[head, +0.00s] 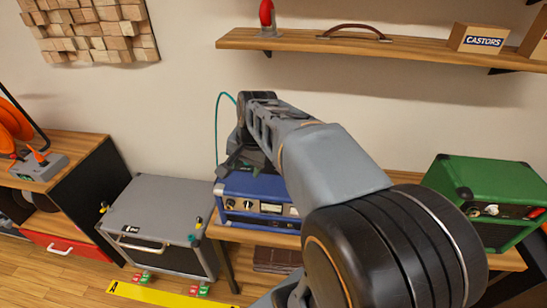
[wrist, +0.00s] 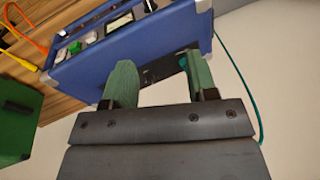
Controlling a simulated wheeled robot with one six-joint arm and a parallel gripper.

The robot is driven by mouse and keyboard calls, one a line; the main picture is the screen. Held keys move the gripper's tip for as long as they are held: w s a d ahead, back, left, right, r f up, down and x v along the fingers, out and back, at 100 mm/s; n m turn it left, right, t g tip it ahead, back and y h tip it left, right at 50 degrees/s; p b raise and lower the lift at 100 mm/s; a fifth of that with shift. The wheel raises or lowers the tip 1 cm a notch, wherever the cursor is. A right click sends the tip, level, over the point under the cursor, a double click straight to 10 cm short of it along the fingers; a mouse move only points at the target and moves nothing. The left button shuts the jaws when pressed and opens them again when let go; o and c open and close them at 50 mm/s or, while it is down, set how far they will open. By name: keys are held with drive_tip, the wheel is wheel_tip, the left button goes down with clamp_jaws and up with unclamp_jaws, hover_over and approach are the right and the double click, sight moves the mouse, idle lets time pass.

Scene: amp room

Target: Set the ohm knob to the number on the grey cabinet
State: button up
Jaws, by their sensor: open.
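The grey cabinet (head: 165,204) stands on the floor at the left in the head view. A small dark label (head: 131,229) sits on its top near the front edge; I cannot read a number. The blue amplifier (head: 240,183) stands on the wooden bench right of it, partly behind my arm. My gripper (head: 234,163) is at the amplifier's back edge. In the wrist view my gripper (wrist: 157,62) is open, its green fingers either side of a dark panel (wrist: 158,73) on the blue amplifier (wrist: 90,71). A teal spot shows beside the right finger. I cannot make out the ohm knob.
A teal cable (head: 217,115) arches behind the amplifier. A green amplifier (head: 484,185) stands at the right end of the bench. A shelf (head: 410,47) runs along the wall above. A yellow strip (head: 165,295) lies on the floor.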

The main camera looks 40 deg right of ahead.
drive_tip(key=w+d+f+m+y, duration=0.1)
drive_tip(key=w+d+m, duration=0.2)
drive_tip(key=d+m, duration=0.6)
drive_tip(key=w+d+f+m+y, duration=0.1)
drive_tip(key=w+d+m+y, duration=0.15)
drive_tip(key=d+m, duration=0.65)
drive_tip(key=w+f, duration=0.1)
drive_tip(key=f, duration=0.2)
drive_tip(key=w+f+n, duration=0.1)
drive_tip(key=f, duration=0.3)
drive_tip(key=w+a+f+n+h, duration=0.1)
drive_tip(key=w+f, duration=0.1)
drive_tip(key=f, duration=0.2)
drive_tip(key=shift+a+f, duration=0.1)
drive_tip(key=shift+f, duration=0.15)
drive_tip(key=shift+c, duration=0.2)
drive_tip(key=c, duration=0.9)
